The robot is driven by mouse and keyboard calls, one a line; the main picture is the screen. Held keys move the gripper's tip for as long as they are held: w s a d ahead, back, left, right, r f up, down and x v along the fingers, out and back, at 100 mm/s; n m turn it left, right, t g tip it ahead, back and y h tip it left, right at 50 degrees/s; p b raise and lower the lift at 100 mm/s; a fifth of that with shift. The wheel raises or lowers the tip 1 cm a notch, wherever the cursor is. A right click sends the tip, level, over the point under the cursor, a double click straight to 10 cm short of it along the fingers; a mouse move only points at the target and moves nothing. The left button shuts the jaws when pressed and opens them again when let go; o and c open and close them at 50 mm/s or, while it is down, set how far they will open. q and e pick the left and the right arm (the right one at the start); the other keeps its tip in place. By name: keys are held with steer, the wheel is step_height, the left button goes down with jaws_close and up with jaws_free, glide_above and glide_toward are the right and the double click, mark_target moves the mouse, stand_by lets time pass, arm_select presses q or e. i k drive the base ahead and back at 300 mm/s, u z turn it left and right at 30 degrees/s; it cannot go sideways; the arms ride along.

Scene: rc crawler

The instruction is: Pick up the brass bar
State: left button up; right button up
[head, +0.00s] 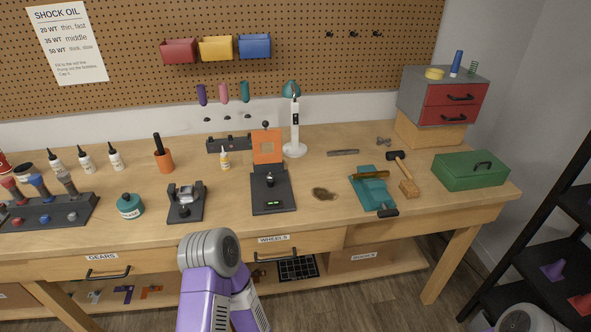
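A thin brass-brown bar (371,175), which looks like the brass bar, lies across the teal vise-like tool (367,196) on the right half of the workbench. At this size I cannot tell whether it is clamped or only resting there. Neither of my grippers shows in the head view. A purple and grey link of one of my arms stands at the bottom centre in front of the bench. A grey part of mine shows at the bottom right edge.
The workbench (325,221) also carries a mallet (401,172), a green toolbox (470,171), a lamp (295,148), a black stand with an orange frame (271,190) and a grey strip (343,153). A dark shelf (548,244) stands at right. Bare wood surrounds the brown patch (323,194).

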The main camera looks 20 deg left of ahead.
mark_target(383, 174)
steer(key=u, duration=0.75)
steer(key=i, duration=0.45)
